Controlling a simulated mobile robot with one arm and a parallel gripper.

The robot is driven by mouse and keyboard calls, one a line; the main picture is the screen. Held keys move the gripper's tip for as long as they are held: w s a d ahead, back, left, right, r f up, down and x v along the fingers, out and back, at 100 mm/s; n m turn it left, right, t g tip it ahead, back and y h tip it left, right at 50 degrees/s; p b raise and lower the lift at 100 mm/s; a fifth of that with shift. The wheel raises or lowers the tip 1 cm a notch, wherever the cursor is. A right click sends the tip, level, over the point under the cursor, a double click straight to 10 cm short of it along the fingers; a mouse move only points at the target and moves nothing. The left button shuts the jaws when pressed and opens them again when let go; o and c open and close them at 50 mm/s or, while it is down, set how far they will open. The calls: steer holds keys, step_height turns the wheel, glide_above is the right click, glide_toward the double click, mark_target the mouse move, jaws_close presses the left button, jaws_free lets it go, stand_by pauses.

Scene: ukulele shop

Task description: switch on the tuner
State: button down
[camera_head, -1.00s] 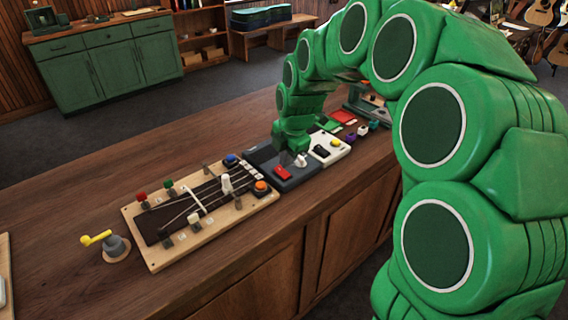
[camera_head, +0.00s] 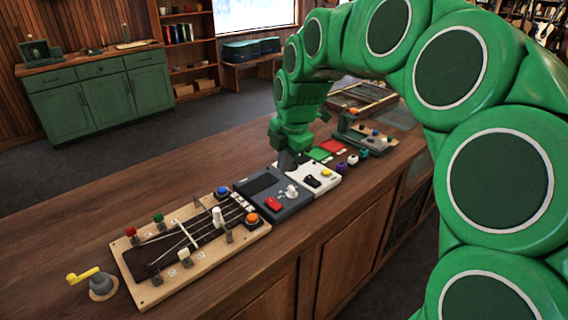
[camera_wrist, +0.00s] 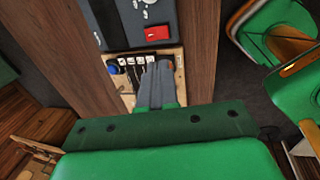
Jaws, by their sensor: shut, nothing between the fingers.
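The tuner is a dark grey box (camera_head: 286,209) on the wooden counter, with a dark screen (camera_head: 257,184), a red switch (camera_head: 273,203) and a white knob (camera_head: 291,191). I take this box to be the tuner; the screen looks unlit. My gripper (camera_head: 287,163) is shut and empty, pointing down above the back of the tuner, near its border with a white box. In the wrist view my shut fingers (camera_wrist: 158,80) show in front of the fretted board, with the red switch (camera_wrist: 157,33) beyond them. The switch's exact tilt is unclear.
A wooden board with strings, pegs and buttons (camera_head: 140,287) lies left of the tuner. The white box (camera_head: 325,190) adjoins it on the right. A yellow-handled crank (camera_head: 102,286) stands far left. Green and red pads (camera_head: 319,154) and small coloured blocks lie right. The counter behind the board is clear.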

mark_target(271, 199)
steer(key=shift+w+a+r, duration=0.15)
steer(key=shift+w+a, duration=0.25)
steer(key=shift+w, duration=0.1)
steer(key=x, duration=1.4)
steer(key=shift+w+a+r, duration=0.1)
steer(key=shift+w+a, duration=0.1)
steer(key=shift+a, duration=0.05)
